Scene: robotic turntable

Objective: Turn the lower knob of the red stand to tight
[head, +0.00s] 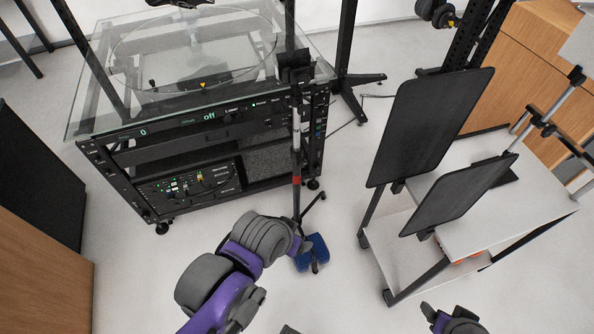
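A slim upright stand with a red band (296,181) stands in front of the equipment rack, in the middle of the head view. Its pole is black and grey, with a dark head at the top and thin black legs at the floor. A blue bag-like thing (312,252) lies at its foot. The lower knob is too small to make out. My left gripper (298,246) is at the end of a purple and grey arm, close to the lower pole; its fingers are mostly hidden, and contact is unclear. My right gripper (440,317) shows only partly at the bottom edge, apart from the stand.
The rack (205,180) with a glass-topped turntable (195,50) stands behind the stand. A white cart (490,225) with two black panels (432,125) is at the right. Wooden cabinets stand at both sides. Pale floor is clear between stand and cart.

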